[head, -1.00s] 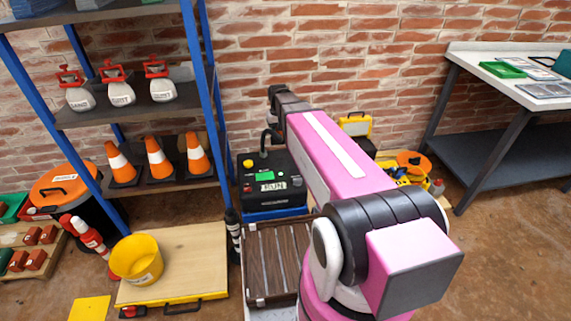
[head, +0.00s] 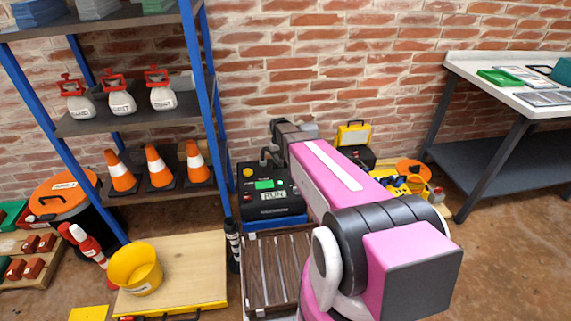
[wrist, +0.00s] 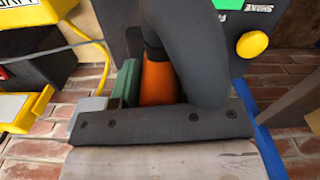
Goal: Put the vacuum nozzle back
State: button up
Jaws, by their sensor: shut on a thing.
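My gripper (head: 284,135) is at the far end of my pink arm, above the black console with the RUN display, and is shut on the nozzle. A dark hooked piece (head: 266,156), which looks like part of the vacuum nozzle, hangs below it in front of the console. In the wrist view a thick black curved tube (wrist: 190,50) fills the upper middle, with an orange part (wrist: 157,83) beside it. A dark bar with bolt heads (wrist: 160,122) crosses below; I cannot tell whether it belongs to the nozzle. The fingertips are hidden.
The black console (head: 270,195) stands against the brick wall. A yellow bucket (head: 135,265) sits on a board. A workbench (head: 500,150) is right.

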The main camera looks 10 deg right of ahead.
jog(key=shift+w+d+f, duration=0.6)
jog(key=shift+w+f, duration=0.25)
jog(key=shift+f, duration=0.45)
jog(key=shift+w+d+f, duration=0.65)
jog(key=shift+w+f, duration=0.15)
jog(key=shift+f, duration=0.5)
jog(key=shift+w+d+f, duration=0.6)
jog(key=shift+w+f, duration=0.25)
jog(key=shift+f, duration=0.45)
jog(key=shift+f, duration=0.1)
jog(key=o, duration=0.8)
notch_tip(320, 180, up, 12)
jog(key=shift+m, duration=0.9)
jog(key=s+r, duration=0.2)
jog(key=s, duration=0.7)
jog(key=s+r, duration=0.2)
jog(key=s, duration=0.7)
jog(key=s+r, duration=0.2)
jog(key=s, duration=0.8)
